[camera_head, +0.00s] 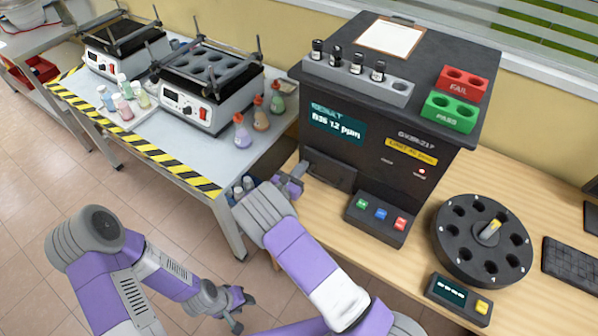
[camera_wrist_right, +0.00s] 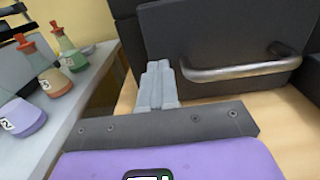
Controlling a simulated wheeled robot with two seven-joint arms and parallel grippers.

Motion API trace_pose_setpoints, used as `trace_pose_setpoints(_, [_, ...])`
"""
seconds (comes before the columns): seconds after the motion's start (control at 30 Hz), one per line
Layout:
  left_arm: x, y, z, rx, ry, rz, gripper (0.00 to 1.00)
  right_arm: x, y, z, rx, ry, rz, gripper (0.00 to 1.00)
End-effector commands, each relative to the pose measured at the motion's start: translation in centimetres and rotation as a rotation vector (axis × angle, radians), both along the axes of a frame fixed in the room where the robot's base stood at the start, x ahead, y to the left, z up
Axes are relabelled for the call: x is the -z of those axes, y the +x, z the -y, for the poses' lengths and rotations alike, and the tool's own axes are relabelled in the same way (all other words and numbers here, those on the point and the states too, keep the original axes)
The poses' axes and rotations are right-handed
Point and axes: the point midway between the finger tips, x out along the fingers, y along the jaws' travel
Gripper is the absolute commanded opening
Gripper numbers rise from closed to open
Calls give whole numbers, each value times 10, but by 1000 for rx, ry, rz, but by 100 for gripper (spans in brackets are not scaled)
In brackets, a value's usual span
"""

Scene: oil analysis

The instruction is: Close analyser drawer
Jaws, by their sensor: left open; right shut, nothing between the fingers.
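The analyser (camera_head: 375,120) is a tall dark box with a lit result screen, standing on the wooden table. Its drawer (camera_head: 328,170) is a dark front low on the left part of the machine. The drawer front (camera_wrist_right: 225,25) with its grey bar handle (camera_wrist_right: 245,70) also shows in the right wrist view. I cannot tell whether a gap is left behind the front. My right gripper (camera_wrist_right: 157,85) is shut and empty, its fingers just left of the handle's left end. It also shows beside the drawer in the head view (camera_head: 300,170). My left gripper (camera_head: 240,308) is open and empty, low over the floor.
A button box (camera_head: 379,218) stands before the analyser, with a round black carousel (camera_head: 482,240) to its right. Vials in a grey rack (camera_head: 357,80) and red and green racks (camera_head: 450,112) sit on top. A striped-edge bench (camera_head: 170,160) with flasks stands left.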

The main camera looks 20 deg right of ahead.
Motion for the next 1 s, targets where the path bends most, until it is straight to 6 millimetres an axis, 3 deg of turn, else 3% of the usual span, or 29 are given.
trace_pose_setpoints(0.13, [0, 0, 0, 0, 0, 0, 43, -3, 2, 7, 9, -7, 6, 0])
trace_pose_setpoints(0.27, [-1, 0, 0, 0, 0, 0, 43, -4, -2, 1, 8, -7, 6, 0])
trace_pose_setpoints(0.47, [-5, 0, 0, 1, 0, 0, 43, -3, -20, -27, 5, -5, 3, 0])
trace_pose_setpoints(0.73, [-15, 0, 0, 0, 0, 0, 43, -3, -63, -75, 4, -3, 3, 0])
trace_pose_setpoints(1.0, [-18, 0, 0, 0, 0, 0, 43, -2, -86, -99, 5, -2, 2, 0])
